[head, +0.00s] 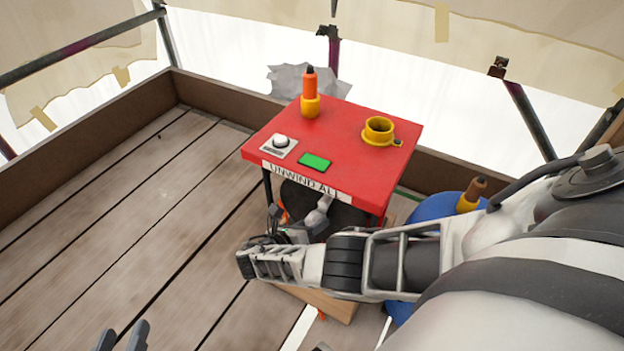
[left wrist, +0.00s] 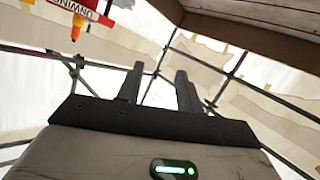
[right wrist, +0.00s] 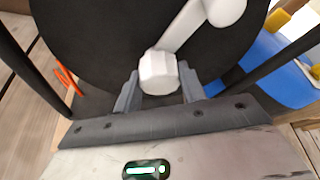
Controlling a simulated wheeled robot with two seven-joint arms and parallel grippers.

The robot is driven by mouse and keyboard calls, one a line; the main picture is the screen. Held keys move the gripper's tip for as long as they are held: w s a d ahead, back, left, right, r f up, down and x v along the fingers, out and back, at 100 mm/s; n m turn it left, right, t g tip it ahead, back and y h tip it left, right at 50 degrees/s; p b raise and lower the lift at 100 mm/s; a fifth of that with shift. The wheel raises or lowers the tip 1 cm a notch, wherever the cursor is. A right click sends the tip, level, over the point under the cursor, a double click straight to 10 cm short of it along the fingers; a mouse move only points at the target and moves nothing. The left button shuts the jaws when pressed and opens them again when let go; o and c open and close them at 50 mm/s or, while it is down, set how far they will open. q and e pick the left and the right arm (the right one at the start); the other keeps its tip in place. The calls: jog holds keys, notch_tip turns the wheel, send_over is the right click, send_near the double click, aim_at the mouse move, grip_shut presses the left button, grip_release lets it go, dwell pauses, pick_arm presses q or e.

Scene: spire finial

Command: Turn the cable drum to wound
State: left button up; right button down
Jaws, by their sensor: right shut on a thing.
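My right gripper (right wrist: 158,90) is shut on that knob, one finger on each side. In the head view the crank's white end (head: 318,212) shows just above my right wrist. My left gripper (left wrist: 160,85) is open and empty, with its fingertips (head: 122,338) at the lower left of the head view.
A blue drum (head: 432,207) stands to the right. Plank floor (head: 110,210) is clear at left.

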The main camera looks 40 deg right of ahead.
pick_arm(q)
jog(key=shift+f, duration=0.1)
pick_arm(e)
jog(key=c, duration=0.8)
grip_release()
jog(key=shift+c, duration=0.2)
pick_arm(q)
jog(key=shift+w, duration=0.1)
pick_arm(e)
jog(key=shift+a, duration=0.1)
pick_arm(q)
jog(key=shift+w+a+f+g+y+p, duration=0.1)
jog(key=shift+a+f+g+y+p, duration=0.15)
jog(key=shift+f+p, duration=0.3)
jog(key=shift+a+f+g+y+p, duration=0.15)
jog(key=shift+f+g+p, duration=0.2)
jog(key=shift+p, duration=0.35)
pick_arm(e)
jog(key=v, duration=1.5)
jog(key=shift+s+a+r, duration=0.15)
jog(key=shift+a, duration=0.15)
